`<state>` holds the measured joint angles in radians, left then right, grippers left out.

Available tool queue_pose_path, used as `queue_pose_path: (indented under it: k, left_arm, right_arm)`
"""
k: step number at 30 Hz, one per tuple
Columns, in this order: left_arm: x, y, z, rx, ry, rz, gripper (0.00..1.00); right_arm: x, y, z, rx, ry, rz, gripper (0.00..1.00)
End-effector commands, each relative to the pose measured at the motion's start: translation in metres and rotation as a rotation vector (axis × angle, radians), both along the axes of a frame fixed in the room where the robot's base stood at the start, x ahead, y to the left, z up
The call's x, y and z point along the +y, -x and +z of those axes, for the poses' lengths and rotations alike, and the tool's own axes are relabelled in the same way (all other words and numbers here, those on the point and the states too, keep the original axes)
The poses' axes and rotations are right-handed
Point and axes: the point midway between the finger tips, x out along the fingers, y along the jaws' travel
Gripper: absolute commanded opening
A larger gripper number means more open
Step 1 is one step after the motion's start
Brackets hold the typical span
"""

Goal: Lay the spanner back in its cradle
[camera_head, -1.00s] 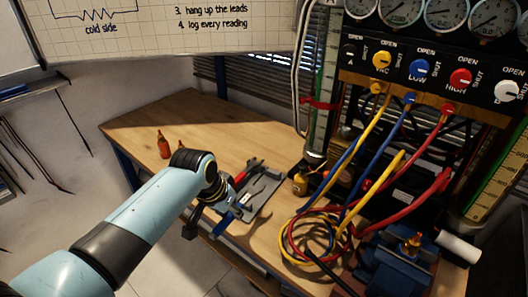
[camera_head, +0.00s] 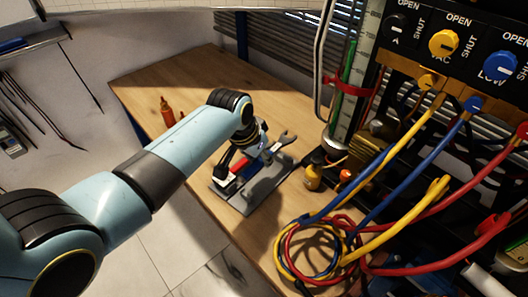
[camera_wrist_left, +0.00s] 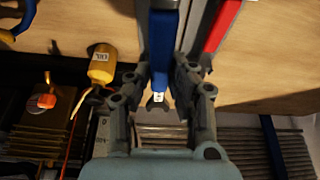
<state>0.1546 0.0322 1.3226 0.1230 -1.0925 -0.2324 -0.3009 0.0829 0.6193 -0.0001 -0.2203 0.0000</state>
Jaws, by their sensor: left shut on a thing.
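The spanner, with a blue handle and a grey open-jaw head (camera_head: 287,137), is gripped by my left gripper (camera_head: 246,165). In the left wrist view its blue handle (camera_wrist_left: 163,45) runs between the two fingers of my left gripper (camera_wrist_left: 158,85), with the jaw end near the fingertips. In the head view the spanner's head sticks out to the right, over the grey cradle tray (camera_head: 258,200). The cradle lies on the bench beneath my gripper, which partly hides it. I cannot tell whether the spanner touches the cradle. My right gripper is not in view.
A red-handled tool (camera_wrist_left: 218,28) lies beside the spanner. A small yellow bottle (camera_head: 313,177) stands right of the cradle. Coiled hoses (camera_head: 318,250) lie in front of the gauge rig. An orange bottle (camera_head: 167,112) stands at the left; bare bench (camera_head: 205,85) lies behind.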

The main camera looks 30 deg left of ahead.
Motion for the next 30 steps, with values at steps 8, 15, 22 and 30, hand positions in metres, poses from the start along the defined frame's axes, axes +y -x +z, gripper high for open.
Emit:
queue_pose_path:
  k: [8, 15, 22, 30]
  left_arm:
    - [0.0, 0.0, 0.001, -0.001, 0.0, 0.0, 0.0]
    - [0.0, 0.0, -0.001, 0.0, 0.001, 0.0, 0.0]
    - [0.0, 0.0, -0.024, -0.001, 0.001, 0.0, 0.0]
    - [0.0, 0.0, -0.049, -0.001, 0.001, 0.0, 0.0]
  right_arm:
    - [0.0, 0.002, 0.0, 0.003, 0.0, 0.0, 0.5]
    - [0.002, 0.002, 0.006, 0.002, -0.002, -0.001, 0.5]
    - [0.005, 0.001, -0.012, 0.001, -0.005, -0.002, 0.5]
    - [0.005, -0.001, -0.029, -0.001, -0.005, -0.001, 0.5]
